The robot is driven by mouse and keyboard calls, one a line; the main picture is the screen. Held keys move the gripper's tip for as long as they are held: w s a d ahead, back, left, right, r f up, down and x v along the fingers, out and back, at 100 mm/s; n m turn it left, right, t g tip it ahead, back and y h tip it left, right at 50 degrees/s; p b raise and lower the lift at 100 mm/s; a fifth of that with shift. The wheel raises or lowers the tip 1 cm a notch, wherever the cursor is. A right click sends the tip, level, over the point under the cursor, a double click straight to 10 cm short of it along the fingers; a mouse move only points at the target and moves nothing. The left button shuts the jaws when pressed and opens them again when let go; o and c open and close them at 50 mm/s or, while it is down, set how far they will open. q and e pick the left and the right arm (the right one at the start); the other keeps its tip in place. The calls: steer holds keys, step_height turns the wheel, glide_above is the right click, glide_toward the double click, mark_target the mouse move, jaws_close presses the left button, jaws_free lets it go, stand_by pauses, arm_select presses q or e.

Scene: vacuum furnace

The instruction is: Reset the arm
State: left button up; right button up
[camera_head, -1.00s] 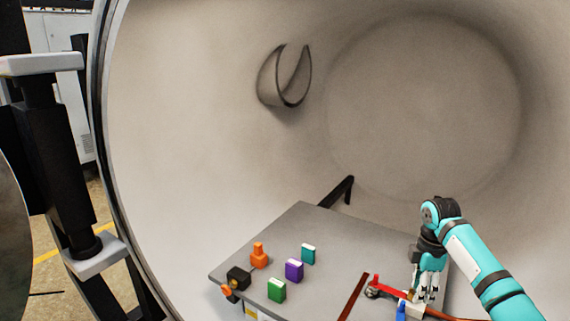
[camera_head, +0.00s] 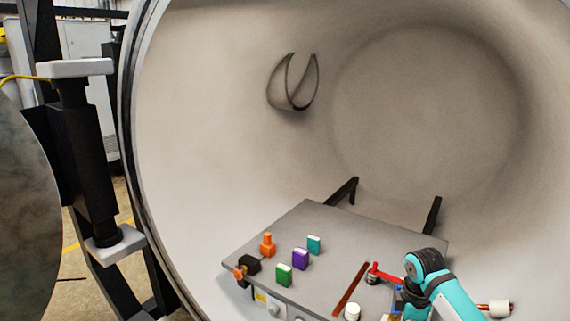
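My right arm (camera_head: 452,292), teal with a black joint, comes in at the lower right over the right end of the grey table. Its gripper is hidden behind the arm or below the picture edge, so its fingers cannot be made out. A red handle (camera_head: 388,274) on the table shows just left of the arm's black joint. My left arm and gripper are not in view.
On the grey table (camera_head: 322,222) inside the round furnace chamber stand an orange piece (camera_head: 267,245), a black block (camera_head: 249,265), and green (camera_head: 284,275), purple (camera_head: 300,259) and teal (camera_head: 314,245) blocks. A dark red strip (camera_head: 351,289) and a white knob (camera_head: 352,312) lie further right.

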steer(key=s+a+f+m+t+y, duration=0.1)
steer(key=s+a+f+m, duration=0.1)
steer(key=s+a+f, duration=0.4)
steer(key=s+a+f+m, duration=0.2)
steer(key=s+a+f, duration=0.2)
steer(key=s, duration=0.5)
steer(key=s+d+r+m+t, duration=0.1)
steer(key=s+r+m, duration=0.3)
steer(key=s, duration=0.5)
steer(key=s+r+m+t, duration=0.1)
steer(key=s+m, duration=0.5)
steer(key=s, duration=0.4)
step_height(320, 180, down, 26)
steer(key=b, duration=0.2)
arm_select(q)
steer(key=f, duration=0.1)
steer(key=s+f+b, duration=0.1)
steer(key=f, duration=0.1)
arm_select(e)
steer(key=s+d+f+g, duration=0.2)
steer(key=s+f, duration=1.5)
steer(key=f, duration=0.2)
steer(key=shift+s+d+f+n+h, duration=0.2)
steer(key=shift+s+d+n+h, duration=0.1)
steer(key=shift+s+d+n, duration=0.1)
